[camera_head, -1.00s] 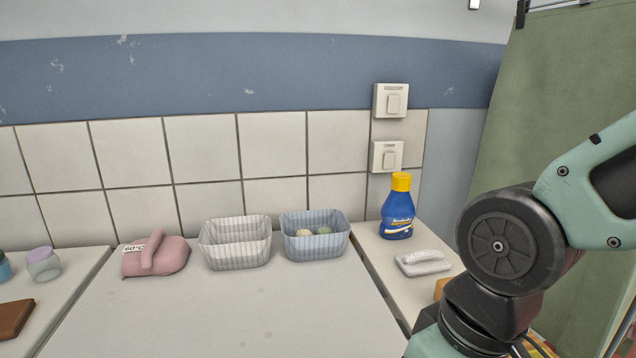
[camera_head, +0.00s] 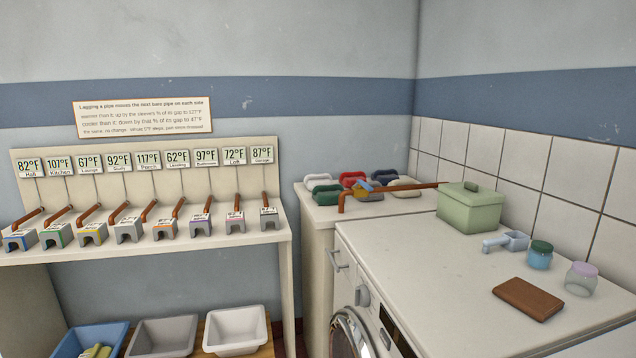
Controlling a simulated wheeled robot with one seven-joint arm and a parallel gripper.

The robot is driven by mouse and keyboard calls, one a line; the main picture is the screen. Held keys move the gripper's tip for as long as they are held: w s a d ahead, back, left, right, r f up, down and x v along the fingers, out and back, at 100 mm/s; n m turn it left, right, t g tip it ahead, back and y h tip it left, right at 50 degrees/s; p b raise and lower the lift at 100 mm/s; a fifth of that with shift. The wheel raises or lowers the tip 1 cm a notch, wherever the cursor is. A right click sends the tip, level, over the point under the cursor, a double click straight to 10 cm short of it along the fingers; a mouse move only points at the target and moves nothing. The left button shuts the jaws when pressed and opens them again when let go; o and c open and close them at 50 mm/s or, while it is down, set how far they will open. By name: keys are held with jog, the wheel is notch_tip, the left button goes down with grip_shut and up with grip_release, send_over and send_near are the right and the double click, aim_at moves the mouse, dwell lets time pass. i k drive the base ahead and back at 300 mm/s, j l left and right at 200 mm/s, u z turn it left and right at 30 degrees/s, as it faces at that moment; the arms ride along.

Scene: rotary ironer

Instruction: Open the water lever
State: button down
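A copper pipe (camera_head: 405,189) runs along the top of the white counter in the corner, bent down at its left end. A small blue and orange-yellow piece (camera_head: 363,186) sits on or by the pipe near that bend. It looks like a valve or lever, but it is too small to tell its position. My gripper is not in view.
Several coloured bundles (camera_head: 353,180) crowd around the pipe. A green lidded box (camera_head: 470,208) stands at its right end. A blue scoop (camera_head: 507,241), jars (camera_head: 540,255) and a brown block (camera_head: 527,298) lie on the washer top (camera_head: 420,255). At left is a shelf (camera_head: 150,254) with temperature-labelled pipe pieces; basins (camera_head: 237,330) stand below.

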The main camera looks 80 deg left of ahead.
aim_at(360, 182)
jog(key=u, duration=2.2)
jog(key=i+j+u, duration=0.15)
jog(key=i+j, duration=0.7)
jog(key=i, duration=0.15)
